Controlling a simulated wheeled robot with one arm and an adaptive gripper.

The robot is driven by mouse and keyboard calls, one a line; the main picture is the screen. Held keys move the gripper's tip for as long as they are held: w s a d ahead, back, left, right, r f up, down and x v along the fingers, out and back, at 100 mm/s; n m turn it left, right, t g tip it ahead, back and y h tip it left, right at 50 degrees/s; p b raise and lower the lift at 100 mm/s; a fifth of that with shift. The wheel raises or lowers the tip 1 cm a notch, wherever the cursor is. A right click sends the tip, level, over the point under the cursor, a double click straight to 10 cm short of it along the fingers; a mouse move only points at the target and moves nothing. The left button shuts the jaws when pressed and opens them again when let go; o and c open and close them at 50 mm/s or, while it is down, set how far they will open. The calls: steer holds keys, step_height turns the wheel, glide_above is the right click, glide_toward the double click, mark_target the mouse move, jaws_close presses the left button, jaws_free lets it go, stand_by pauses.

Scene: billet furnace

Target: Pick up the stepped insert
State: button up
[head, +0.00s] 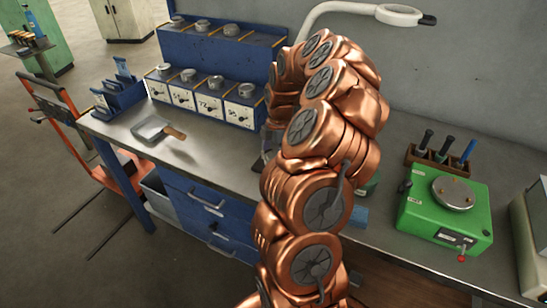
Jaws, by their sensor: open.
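My arm rises in front of the bench and bends down behind itself. A small grey part of my gripper (268,146) shows at the left edge of the arm, low over the bench top; the rest is hidden, and it is open. Several grey stepped metal pieces stand on the blue two-tier rack (255,56). On the lower tier, they sit above white numbered fronts, such as the piece (246,90) nearest my arm. Others stand on the upper tier, such as one piece (231,30). I cannot tell which is the stepped insert. My gripper is apart from the visible ones.
A flat tool with a wooden handle (152,129) lies on the bench (215,150). A blue holder (120,95) stands left. A green device (444,215) and a tool block (438,160) stand right. A white lamp (398,15) overhangs the back. An orange trolley (62,118) stands left.

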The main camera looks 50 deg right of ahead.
jaws_close()
stand_by(0.8)
